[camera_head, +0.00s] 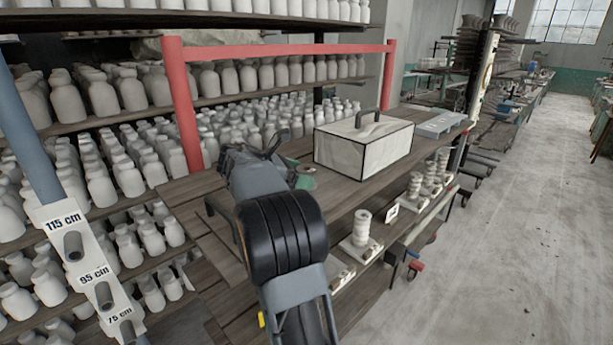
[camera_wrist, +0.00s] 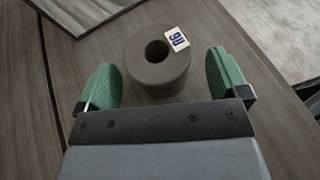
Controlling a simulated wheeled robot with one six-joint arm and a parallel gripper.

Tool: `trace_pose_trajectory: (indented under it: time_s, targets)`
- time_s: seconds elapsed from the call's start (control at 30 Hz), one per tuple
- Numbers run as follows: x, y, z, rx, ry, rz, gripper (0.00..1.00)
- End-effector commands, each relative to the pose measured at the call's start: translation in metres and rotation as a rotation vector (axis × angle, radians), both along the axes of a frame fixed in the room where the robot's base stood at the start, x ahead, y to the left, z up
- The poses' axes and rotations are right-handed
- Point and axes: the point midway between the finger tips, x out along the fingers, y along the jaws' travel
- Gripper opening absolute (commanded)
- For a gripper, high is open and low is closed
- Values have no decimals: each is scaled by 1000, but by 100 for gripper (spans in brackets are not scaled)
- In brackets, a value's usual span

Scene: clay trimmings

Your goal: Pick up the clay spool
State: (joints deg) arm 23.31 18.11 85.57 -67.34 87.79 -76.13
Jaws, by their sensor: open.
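In the wrist view, the clay spool (camera_wrist: 147,71) is a grey-brown round piece with a dark hole in its top. A small white label with dark blue characters (camera_wrist: 177,39) sits on its upper right. It rests on a wooden plank surface. My gripper (camera_wrist: 162,78) is open, with one green finger to the left of the spool and one to the right. There are gaps between the fingers and the spool. In the head view, my gripper (camera_head: 292,175) is over the wooden bench, with a green finger partly visible. The spool is hidden there by my arm.
A white box with black edges and a handle (camera_head: 363,145) stands on the bench (camera_head: 193,188) right of my gripper. A red frame (camera_head: 186,110) rises behind. Pale bottles (camera_head: 100,150) crowd the shelves at left. Stacked pale spools (camera_head: 362,228) stand on a lower shelf.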

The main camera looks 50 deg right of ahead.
Motion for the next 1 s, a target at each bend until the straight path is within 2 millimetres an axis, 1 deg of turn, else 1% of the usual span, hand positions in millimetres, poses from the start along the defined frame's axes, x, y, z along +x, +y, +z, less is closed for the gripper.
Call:
trace_pose_trajectory:
  time_s: [0.1, 0.2, 0.5, 1.0]
  targets:
    - [-6, -12, -4, 0, 0, -1, 93]
    - [-9, -18, -7, -1, 1, -1, 93]
    - [-10, -20, -9, -1, 0, 1, 92]
    - [-10, -20, -9, -1, 0, 0, 44]
